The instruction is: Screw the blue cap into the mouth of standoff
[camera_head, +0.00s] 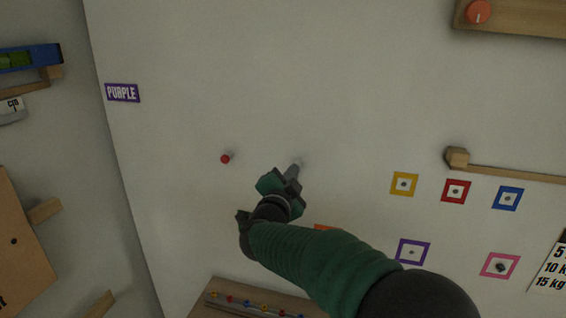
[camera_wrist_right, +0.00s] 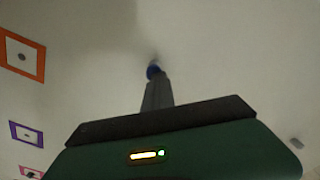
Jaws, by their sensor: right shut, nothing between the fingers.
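My right gripper (camera_head: 291,170) reaches up to the wall in the head view. Its fingers are shut with nothing between them. In the wrist view the shut fingers (camera_wrist_right: 157,92) point at a small blue cap (camera_wrist_right: 153,70) at the wall, just past the tips. I cannot tell whether the tips touch it. The standoff's mouth is hidden behind the cap and fingers, so how far the cap sits in it cannot be seen. In the head view a pale stub (camera_head: 298,162) shows at the fingertips, but no blue is clear there. My left gripper is not in view.
A red-tipped peg (camera_head: 225,159) sticks out left of the gripper. A purple label (camera_head: 122,93) is farther left. Coloured square frames (camera_head: 404,184) are on the right. A wooden ledge (camera_head: 250,304) with small coloured pieces is below. The wall above the gripper is clear.

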